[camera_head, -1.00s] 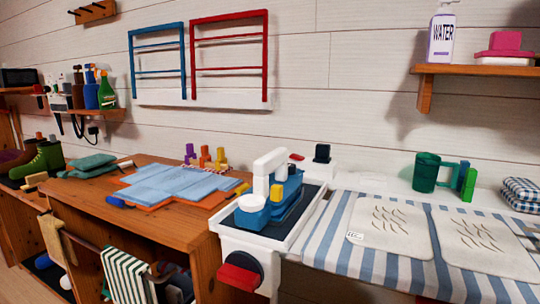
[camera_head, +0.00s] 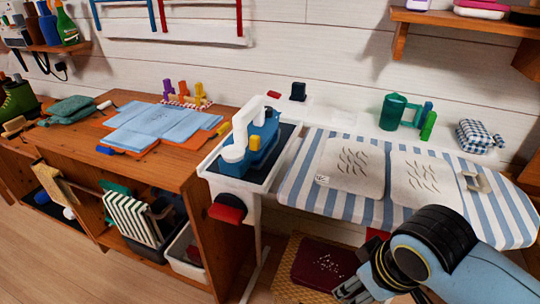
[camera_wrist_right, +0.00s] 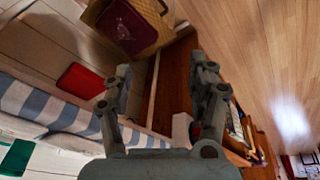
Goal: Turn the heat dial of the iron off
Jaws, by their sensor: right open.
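The iron (camera_head: 268,122), blue with a white handle, rests on a dark-surfaced white tray (camera_head: 203,168) at the left end of the ironing board (camera_head: 292,190). A round white disc (camera_head: 234,153) on a blue base and a yellow piece (camera_head: 254,142) show at its near side; I cannot tell which part is the heat dial. My right gripper (camera_head: 352,290) is low in front of the board, well apart from the iron. In the right wrist view, the gripper (camera_wrist_right: 160,66) is open and empty. My left gripper is not in view.
A red and black knob (camera_head: 228,210) sits on the front below the tray. A wooden desk (camera_head: 75,150) with folded blue cloth (camera_head: 155,125) stands at left. A green mug (camera_head: 392,112) is behind the board. A dark red box (camera_head: 322,266) lies below.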

